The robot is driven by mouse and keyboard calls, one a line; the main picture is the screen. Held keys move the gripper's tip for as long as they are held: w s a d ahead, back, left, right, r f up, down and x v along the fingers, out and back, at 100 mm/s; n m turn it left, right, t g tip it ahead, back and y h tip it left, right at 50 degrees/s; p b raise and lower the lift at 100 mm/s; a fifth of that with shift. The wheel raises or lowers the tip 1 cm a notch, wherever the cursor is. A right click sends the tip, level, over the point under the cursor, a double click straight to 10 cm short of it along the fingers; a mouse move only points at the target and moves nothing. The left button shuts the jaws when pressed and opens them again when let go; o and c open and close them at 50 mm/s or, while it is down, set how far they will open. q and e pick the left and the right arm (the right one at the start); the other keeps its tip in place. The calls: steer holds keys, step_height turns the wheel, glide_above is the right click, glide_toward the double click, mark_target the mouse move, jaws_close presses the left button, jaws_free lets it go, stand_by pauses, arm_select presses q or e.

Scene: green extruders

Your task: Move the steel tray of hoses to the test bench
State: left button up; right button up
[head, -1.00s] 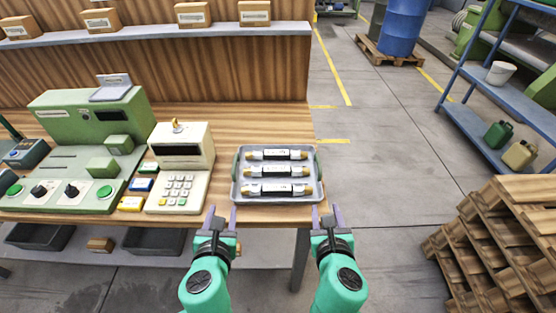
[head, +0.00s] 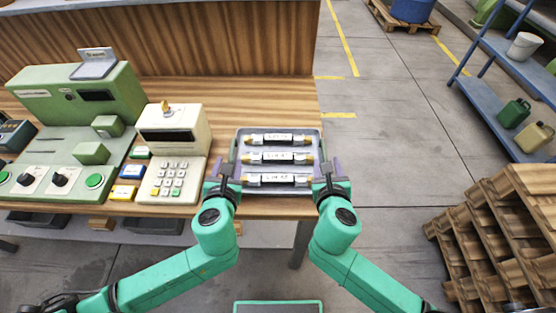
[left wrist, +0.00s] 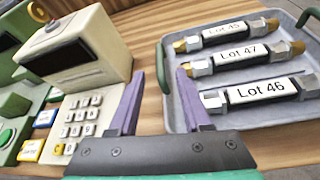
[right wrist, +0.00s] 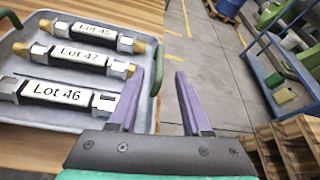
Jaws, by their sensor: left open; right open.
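The grey steel tray (head: 278,131) lies on the wooden bench near its right end. It holds three short hoses with brass and steel ends, labelled Lot 45 (left wrist: 226,31), Lot 47 (left wrist: 240,54) and Lot 46 (left wrist: 262,90) from back to front. A green handle stands at each short side: the left handle (left wrist: 163,68) and the right handle (right wrist: 157,68). My left gripper (head: 227,168) is open at the tray's left side, its handle appearing between the fingers. My right gripper (head: 323,168) is open likewise at the right handle. Whether the fingers are low enough to straddle the handles is unclear.
A cream keypad device (head: 173,140) stands just left of the tray, close to my left gripper. A green control machine (head: 77,110) is further left. Wooden pallets (head: 510,230) and a blue shelf (head: 480,100) are at right. The floor between is clear.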

mark_target(232, 151)
arm_select(q)
steer(key=x, duration=0.8)
steer(key=shift+w+f, duration=0.15)
steer(key=shift+w, duration=0.2)
arm_select(e)
steer(key=x, duration=0.8)
steer(key=shift+w+f, duration=0.15)
steer(key=shift+w, duration=0.2)
arm_select(q)
steer(key=shift+s, duration=0.1)
arm_select(e)
steer(key=shift+s, duration=0.1)
arm_select(q)
jaws_close()
arm_select(e)
jaws_close()
